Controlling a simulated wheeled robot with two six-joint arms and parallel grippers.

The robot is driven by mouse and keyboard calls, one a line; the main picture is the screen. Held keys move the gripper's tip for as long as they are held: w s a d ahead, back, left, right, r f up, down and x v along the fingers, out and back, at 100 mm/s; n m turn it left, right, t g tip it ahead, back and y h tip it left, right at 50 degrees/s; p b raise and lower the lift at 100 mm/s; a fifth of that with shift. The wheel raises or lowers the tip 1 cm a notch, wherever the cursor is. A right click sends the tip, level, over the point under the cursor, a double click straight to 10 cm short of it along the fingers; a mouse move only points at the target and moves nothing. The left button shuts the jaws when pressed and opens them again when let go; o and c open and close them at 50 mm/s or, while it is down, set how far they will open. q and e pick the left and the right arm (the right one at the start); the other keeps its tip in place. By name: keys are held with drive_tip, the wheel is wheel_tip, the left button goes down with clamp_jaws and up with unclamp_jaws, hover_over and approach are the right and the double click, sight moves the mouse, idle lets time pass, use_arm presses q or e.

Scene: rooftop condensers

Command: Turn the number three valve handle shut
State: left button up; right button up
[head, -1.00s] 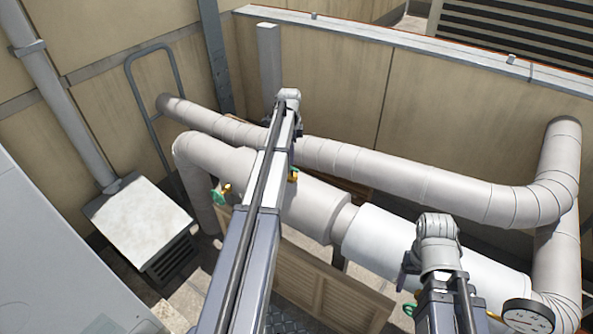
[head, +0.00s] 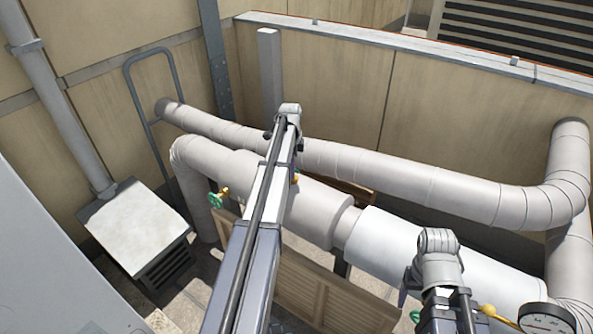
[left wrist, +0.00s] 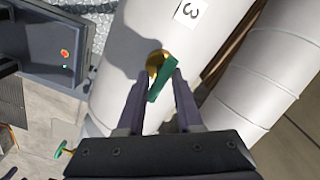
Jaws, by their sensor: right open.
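The number three valve has a brass body (left wrist: 155,62) and a green handle (left wrist: 160,86), on a pale pipe (left wrist: 125,55) beside a label "3" (left wrist: 188,10). In the left wrist view the fingers of my left gripper (left wrist: 160,78) stand apart, one on each side of the handle. I cannot tell whether either finger touches it. In the head view my left gripper (head: 288,135) is over the pipe, and its arm hides most of this valve. My right gripper (head: 408,285) is over the pipe's right part, its fingers mostly hidden by its wrist.
Another green-handled valve (head: 218,198) is on the pipe left of my left arm. A green handle (head: 415,316) shows beside my right arm, with a yellow handle (head: 492,311) and gauge (head: 546,319) to its right. A second pipe (head: 400,177) runs behind. A white-topped box (head: 138,228) stands left.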

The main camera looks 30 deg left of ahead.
use_arm(q)
clamp_jaws()
drive_tip(key=shift+n, duration=0.3)
drive_tip(key=n, duration=0.6)
drive_tip(key=shift+n, duration=0.3)
drive_tip(key=n, duration=0.5)
drive_tip(key=shift+s+d, duration=0.1)
drive_tip(key=n, duration=0.5)
drive_tip(key=shift+n, duration=0.4)
idle(0.3)
